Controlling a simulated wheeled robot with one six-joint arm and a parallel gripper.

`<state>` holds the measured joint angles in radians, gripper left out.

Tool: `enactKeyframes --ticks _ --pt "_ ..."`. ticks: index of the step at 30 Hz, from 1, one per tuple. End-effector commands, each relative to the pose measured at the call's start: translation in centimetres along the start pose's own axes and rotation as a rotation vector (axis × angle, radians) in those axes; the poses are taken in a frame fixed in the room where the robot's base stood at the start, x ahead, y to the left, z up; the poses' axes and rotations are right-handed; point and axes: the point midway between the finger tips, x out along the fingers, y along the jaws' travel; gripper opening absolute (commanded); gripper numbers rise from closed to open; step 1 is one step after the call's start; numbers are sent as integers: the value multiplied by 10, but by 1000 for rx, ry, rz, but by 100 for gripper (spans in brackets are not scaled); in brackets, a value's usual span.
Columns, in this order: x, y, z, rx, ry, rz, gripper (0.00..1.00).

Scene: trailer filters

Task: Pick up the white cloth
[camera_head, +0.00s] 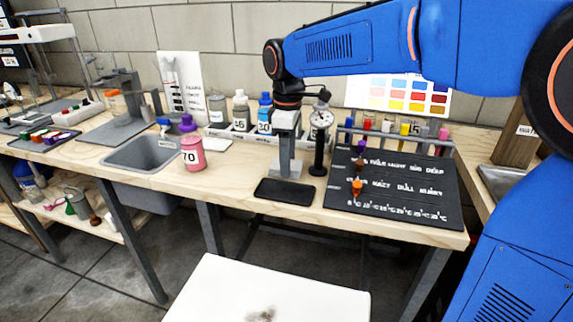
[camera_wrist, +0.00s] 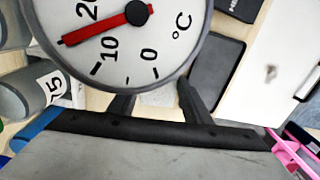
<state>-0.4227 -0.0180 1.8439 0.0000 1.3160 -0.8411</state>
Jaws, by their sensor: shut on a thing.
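My gripper (camera_head: 287,155) points down over the bench, just left of the dial thermometer. In the wrist view its two dark fingers (camera_wrist: 158,93) stand a little apart. A pale, finely textured patch shows between them, which looks like the white cloth (camera_wrist: 159,98); the gripper is shut on it. Most of the cloth is hidden by the fingers and the dial, and its shape cannot be told. In the head view the fingers and a grey plate-like surface overlap at this spot, so the cloth is hard to make out.
The dial thermometer (camera_head: 320,120) on its black stand is very close; its face (camera_wrist: 120,30) fills the wrist view's top. A black tray (camera_head: 285,191) lies in front, a lettered black board (camera_head: 400,205) right, a pink jar (camera_head: 190,154) and sink (camera_head: 145,152) left, bottles (camera_head: 241,112) behind.

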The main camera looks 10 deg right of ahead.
Motion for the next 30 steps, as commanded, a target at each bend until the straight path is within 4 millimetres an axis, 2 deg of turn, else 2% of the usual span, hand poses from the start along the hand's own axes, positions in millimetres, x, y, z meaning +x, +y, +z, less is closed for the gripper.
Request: enactKeyframes --ticks 5,12,18,23,30 --pt "-17 1 0 0 2 2 23" --pt "-60 1 0 0 2 2 23" --pt "-88 0 0 0 1 1 23" --pt "-98 0 0 0 0 0 23" --pt "-100 0 0 0 0 0 23"
